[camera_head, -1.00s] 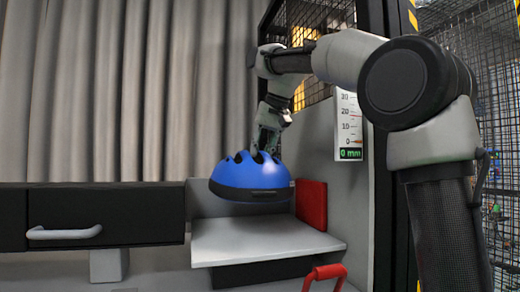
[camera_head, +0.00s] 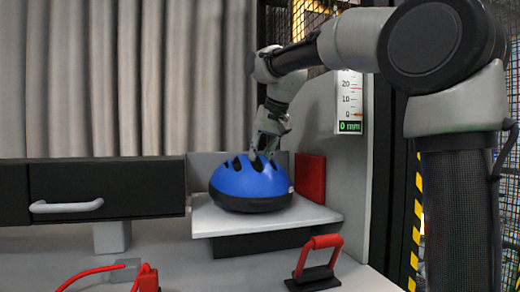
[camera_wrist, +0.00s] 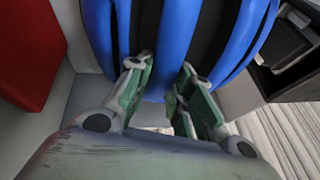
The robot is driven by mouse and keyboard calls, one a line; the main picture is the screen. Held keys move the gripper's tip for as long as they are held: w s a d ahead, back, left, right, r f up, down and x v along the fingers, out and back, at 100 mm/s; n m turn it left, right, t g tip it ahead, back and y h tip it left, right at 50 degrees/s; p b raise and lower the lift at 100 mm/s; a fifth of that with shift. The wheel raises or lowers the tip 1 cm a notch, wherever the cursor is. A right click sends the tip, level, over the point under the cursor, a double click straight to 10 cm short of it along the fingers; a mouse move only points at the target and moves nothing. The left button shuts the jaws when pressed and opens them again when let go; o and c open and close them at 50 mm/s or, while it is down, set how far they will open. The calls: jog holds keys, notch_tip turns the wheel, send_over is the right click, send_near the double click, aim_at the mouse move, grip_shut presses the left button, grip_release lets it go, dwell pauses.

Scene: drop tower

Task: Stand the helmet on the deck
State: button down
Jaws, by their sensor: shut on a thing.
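The blue helmet (camera_head: 250,186) with black vents sits upright, dome up, at the light grey deck (camera_head: 312,216) in the head view. Its lower rim looks to be on the deck or very close to it. My gripper (camera_head: 266,150) comes down from above and is shut on the top of the helmet. In the wrist view the fingers of my gripper (camera_wrist: 160,95) reach to the blue ribs of the helmet (camera_wrist: 168,40). The fingertips are partly hidden among the ribs.
A red pad (camera_head: 310,177) stands right behind the deck. A scale with a "0 mm" display (camera_head: 350,127) is on the grey panel. A red-handled lever (camera_head: 318,262) is in front, and a black drawer (camera_head: 105,192) stands at left.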

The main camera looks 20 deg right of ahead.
jog(key=shift+f, duration=0.3)
jog(key=c, duration=1.2)
grip_release()
jog(key=v, duration=1.2)
